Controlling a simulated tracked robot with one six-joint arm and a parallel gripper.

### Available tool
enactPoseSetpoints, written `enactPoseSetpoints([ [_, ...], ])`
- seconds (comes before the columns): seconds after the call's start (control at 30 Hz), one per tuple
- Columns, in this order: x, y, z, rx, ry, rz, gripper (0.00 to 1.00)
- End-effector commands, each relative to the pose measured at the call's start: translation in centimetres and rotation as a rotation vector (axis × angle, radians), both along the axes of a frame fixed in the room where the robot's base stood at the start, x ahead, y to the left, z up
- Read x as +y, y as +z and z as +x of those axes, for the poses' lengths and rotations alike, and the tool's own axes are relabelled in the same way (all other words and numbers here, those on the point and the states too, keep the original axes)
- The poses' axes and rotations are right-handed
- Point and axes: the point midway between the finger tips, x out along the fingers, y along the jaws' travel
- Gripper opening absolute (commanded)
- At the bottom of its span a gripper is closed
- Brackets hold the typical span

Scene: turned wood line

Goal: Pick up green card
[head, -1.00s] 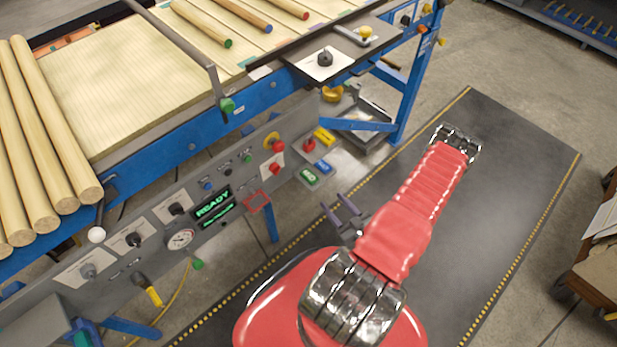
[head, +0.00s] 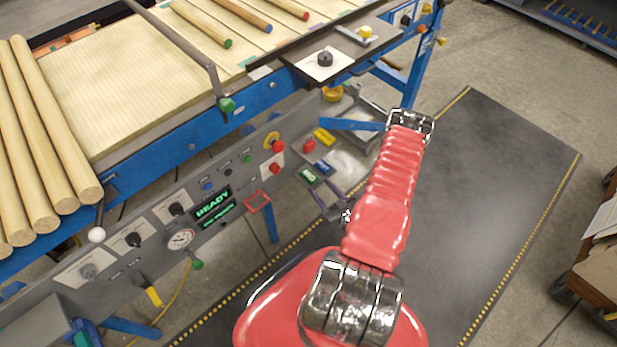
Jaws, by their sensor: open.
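The green card (head: 308,175) lies on a grey shelf on the near side of the machine. A blue card (head: 323,168) lies beside it, just to its right. My gripper (head: 327,189) is open and empty. Its dark fingers point toward the shelf, a little below and right of the green card in the picture. I cannot tell whether the fingers touch the shelf. The green card shows between the surrounding things, with no finger around it that I can see.
A yellow block (head: 324,136) and a red piece (head: 308,146) sit farther back on the shelf. A control panel (head: 140,240) with knobs and a READY display is to the left. The dark floor mat (head: 500,190) is clear.

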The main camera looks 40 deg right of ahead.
Motion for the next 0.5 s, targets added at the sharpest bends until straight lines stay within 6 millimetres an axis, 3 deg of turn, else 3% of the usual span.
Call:
enactPoseSetpoints([
  [0.5,-0.05,-0.11,0.77,0.0,0.001,-0.001,0.46],
])
